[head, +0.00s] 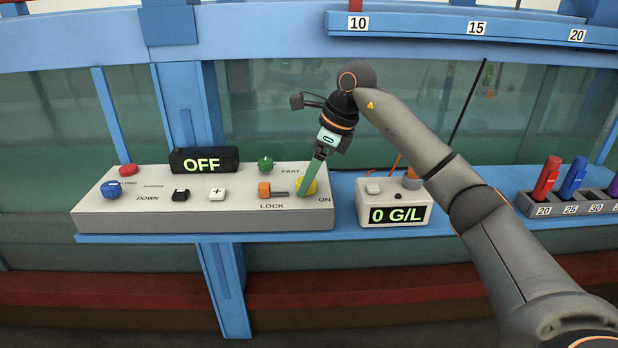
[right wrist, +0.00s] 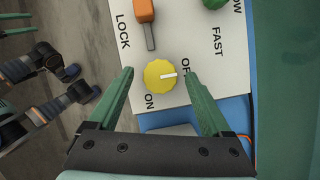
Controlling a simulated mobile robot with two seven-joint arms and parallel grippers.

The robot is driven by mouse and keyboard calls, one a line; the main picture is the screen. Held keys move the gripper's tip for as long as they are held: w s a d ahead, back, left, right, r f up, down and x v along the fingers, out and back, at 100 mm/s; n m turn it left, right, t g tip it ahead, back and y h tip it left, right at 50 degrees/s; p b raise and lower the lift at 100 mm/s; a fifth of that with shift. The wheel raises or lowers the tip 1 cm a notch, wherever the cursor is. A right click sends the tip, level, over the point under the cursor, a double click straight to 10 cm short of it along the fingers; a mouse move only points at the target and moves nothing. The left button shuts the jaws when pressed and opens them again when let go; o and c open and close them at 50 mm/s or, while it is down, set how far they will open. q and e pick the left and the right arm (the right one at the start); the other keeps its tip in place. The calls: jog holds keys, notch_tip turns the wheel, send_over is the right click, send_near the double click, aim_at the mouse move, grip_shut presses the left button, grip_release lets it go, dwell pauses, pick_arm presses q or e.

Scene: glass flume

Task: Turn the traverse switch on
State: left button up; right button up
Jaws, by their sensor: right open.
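The traverse switch is a yellow round knob (head: 311,186) at the right end of the grey control panel (head: 110,217), largely hidden by my gripper in the head view. In the right wrist view the knob (right wrist: 153,83) shows fully, with its white pointer turned towards the OFF label; the ON label (right wrist: 150,101) is below it. My right gripper (head: 305,188) is open, pointing down at the knob. In the right wrist view its green fingertips (right wrist: 158,73) are on either side of the knob, with gaps visible; contact is not evident. My left gripper is not identifiable.
An orange-handled lock slider (head: 265,190) and a green knob (head: 265,164) are close to the yellow knob. A display (head: 204,161) reads OFF. Right of the panel stands a meter (head: 396,215) reading 0 G/L. A rack (head: 543,209) with coloured markers is farther right.

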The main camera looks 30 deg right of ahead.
jog(key=shift+f, duration=0.2)
grip_shut()
dwell(0.6)
